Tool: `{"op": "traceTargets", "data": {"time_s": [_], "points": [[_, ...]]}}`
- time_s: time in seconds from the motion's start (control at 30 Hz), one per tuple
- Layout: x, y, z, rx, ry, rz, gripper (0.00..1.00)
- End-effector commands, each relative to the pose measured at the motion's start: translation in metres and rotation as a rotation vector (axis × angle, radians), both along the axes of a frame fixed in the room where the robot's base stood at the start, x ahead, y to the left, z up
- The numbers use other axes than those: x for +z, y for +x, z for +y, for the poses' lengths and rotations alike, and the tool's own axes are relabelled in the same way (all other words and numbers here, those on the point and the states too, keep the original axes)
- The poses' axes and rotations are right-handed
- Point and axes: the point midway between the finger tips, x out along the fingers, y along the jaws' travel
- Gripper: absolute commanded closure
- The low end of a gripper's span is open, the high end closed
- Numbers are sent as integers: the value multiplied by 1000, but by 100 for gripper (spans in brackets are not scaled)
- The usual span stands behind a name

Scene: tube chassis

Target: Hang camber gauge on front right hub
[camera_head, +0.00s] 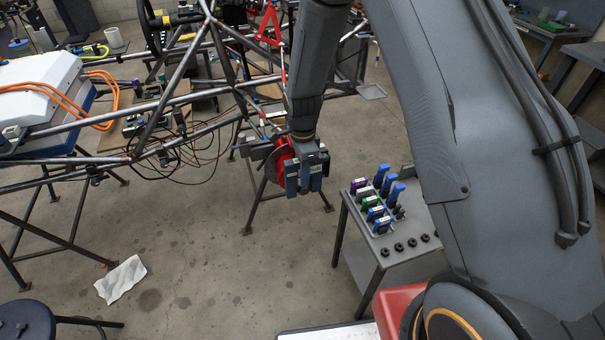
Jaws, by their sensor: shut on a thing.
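My gripper (304,182) is at the lower end of my arm, in the middle of the head view. It is shut on a small blue and grey thing, taken to be the camber gauge, which my fingers and wrist largely hide. Right behind and to the left of the gripper is a red round hub or disc (272,167) at the end of the tube chassis (240,85). The gripper overlaps the hub in the picture. I cannot tell whether the gauge touches it.
A stand (252,215) is below the hub. White paper (121,279) and a stool (26,321) are at lower left. The floor between is clear.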

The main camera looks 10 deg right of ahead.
Motion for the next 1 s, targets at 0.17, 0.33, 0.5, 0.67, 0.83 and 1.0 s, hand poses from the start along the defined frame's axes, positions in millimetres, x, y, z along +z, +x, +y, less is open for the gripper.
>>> {"op": "traceTargets", "data": {"time_s": [0.17,0.33,0.5,0.67,0.83,1.0], "points": [[3,0,0,0,0,-1,100],[7,0,0,0,0,-1,100],[7,0,0,0,0,-1,100],[7,0,0,0,0,-1,100],[7,0,0,0,0,-1,100],[7,0,0,0,0,-1,100]]}}
